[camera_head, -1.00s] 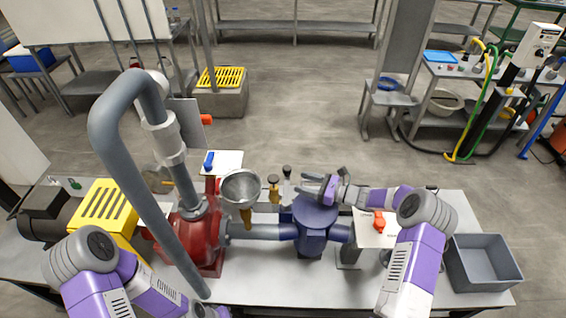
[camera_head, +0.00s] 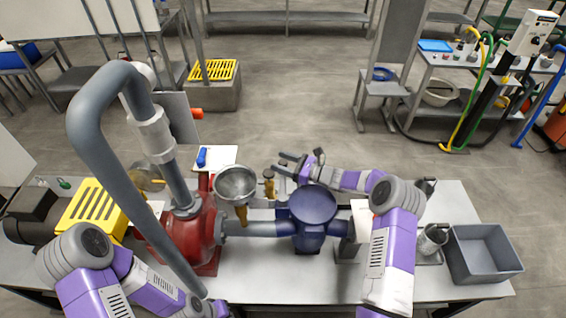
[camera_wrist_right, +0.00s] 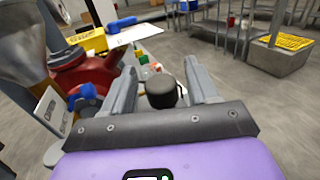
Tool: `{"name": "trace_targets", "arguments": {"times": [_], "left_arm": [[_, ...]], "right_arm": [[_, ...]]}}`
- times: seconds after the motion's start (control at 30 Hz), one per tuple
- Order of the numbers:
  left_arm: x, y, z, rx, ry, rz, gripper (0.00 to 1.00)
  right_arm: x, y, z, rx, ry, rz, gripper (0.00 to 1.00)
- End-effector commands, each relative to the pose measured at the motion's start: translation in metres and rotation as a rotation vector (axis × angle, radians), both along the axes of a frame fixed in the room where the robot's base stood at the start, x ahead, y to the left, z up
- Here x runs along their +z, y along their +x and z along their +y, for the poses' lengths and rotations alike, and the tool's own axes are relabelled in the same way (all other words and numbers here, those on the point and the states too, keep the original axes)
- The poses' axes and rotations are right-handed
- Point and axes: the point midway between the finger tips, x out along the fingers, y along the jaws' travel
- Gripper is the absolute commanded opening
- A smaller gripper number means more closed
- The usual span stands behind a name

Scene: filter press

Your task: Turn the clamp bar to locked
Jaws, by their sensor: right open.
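The blue filter housing (camera_head: 313,205) stands on the bench. My right gripper (camera_head: 282,163) is just behind its lid, fingers pointing left, open. In the right wrist view, a dark round knob (camera_wrist_right: 162,92) sits between the two spread fingers, with a gap to each. It looks like the end of the clamp bar, but the rest of the bar is hidden and its locked or unlocked position cannot be told. My left gripper's purple body (camera_head: 220,309) shows at the bottom edge; its fingers are out of frame.
A red pump (camera_head: 192,240) with a tall grey pipe (camera_head: 88,125) stands left of the housing. A metal funnel (camera_head: 236,184) and a brass fitting (camera_head: 268,186) are close to the gripper's left. A grey bin (camera_head: 484,272) is at the right bench end. The bench front is clear.

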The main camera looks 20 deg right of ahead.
Motion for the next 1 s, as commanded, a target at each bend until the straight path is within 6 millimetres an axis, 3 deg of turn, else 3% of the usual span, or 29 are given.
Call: {"name": "trace_targets", "arguments": {"times": [0.1, 0.5, 1.0], "left_arm": [[0.0000, 0.0000, 0.0000, 0.000, 0.000, 0.000, 0.00], [-0.0001, -0.0001, -0.0001, 0.000, 0.000, 0.000, 0.00], [0.0025, -0.0001, -0.0001, 0.000, 0.000, 0.000, 0.00]], "right_arm": [[-0.0001, -0.0001, -0.0001, 0.000, 0.000, 0.000, 0.57], [-0.0002, -0.0004, 0.0000, 0.001, 0.000, 0.000, 0.00], [0.0001, -0.0005, -0.0038, -0.083, 0.004, 0.003, 0.00]]}}
